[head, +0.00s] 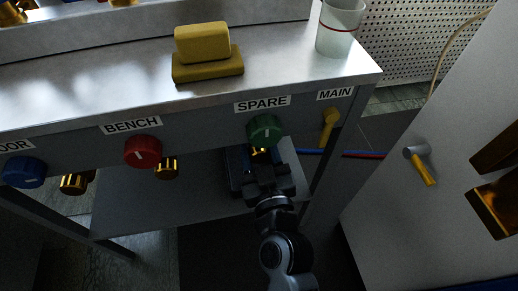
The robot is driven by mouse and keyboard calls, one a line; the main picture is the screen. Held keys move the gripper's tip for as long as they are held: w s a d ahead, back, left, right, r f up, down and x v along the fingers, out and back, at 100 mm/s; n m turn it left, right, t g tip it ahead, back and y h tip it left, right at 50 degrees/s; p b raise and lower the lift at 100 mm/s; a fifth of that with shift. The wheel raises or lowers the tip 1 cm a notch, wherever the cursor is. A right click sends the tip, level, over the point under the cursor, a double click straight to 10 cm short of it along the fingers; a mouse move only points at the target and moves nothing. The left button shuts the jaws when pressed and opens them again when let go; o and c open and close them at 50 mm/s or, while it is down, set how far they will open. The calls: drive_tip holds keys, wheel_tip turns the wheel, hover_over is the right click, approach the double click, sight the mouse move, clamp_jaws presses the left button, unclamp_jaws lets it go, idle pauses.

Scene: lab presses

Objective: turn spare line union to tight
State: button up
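The SPARE label (262,103) is on the front panel of the metal bench, above a green knob (264,130). A brass union (260,150) shows just under the green knob, and most of it is hidden by my gripper. My gripper (262,161) reaches up from below, with its dark fingers at the brass union. I cannot tell whether the fingers are closed on it or only around it. How tight the union is cannot be seen.
A red knob (143,151) with a brass union (166,167) is left, under BENCH. A blue knob (24,172) is further left. A yellow lever (329,125) is right, under MAIN. A yellow block (207,55) and a cup (340,28) stand on the bench top. A pale cabinet is right.

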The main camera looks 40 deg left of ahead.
sight(261, 158)
drive_tip(key=shift+r+m, duration=0.1)
drive_tip(key=shift+m, duration=0.9)
drive_tip(key=o, duration=1)
drive_tip(key=shift+s+d, duration=0.15)
drive_tip(key=shift+d, duration=0.05)
drive_tip(key=b+v, duration=0.2)
drive_tip(key=v, duration=0.4)
drive_tip(key=shift+s+d, duration=0.4)
drive_tip(key=shift+d, duration=0.1)
